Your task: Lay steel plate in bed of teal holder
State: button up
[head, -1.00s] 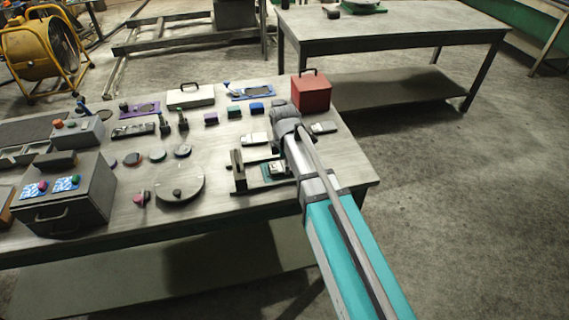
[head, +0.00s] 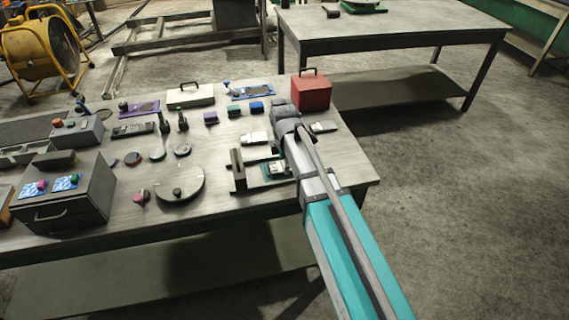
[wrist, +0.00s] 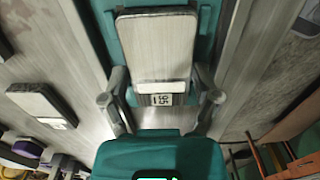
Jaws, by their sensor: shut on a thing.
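The steel plate (wrist: 157,48) is a pale rectangle with rounded corners and a small printed label at its near end, in the wrist view. My gripper (wrist: 160,90) is shut on it, with one finger on each side of the near end. The teal holder (wrist: 208,22) shows beneath and on both sides of the plate, which lies over it. I cannot tell whether the plate touches the bed. In the head view the teal holder (head: 267,181) is near the table's front right, partly hidden by my arm.
Similar plates lie on the table (head: 115,215), one behind the holder (head: 254,138) and one right of my wrist (head: 322,127). A grey upright bracket (head: 237,168) stands just left of the holder. A red box (head: 311,93) is at the back right.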

dwell(0.3)
jog(key=o, duration=1.1)
jog(key=shift+o, duration=0.2)
jog(key=shift+r, duration=0.15)
jog(key=shift+r+p, duration=3.9)
jog(key=shift+p, duration=0.1)
jog(key=s+d+m, duration=0.6)
jog(key=d+m, duration=0.3)
jog(key=m, duration=0.1)
jog(key=s+d+m, duration=0.7)
jog(key=d+m, duration=0.3)
jog(key=m, duration=0.1)
jog(key=shift+s+d, duration=0.15)
jog(key=shift+d, duration=0.05)
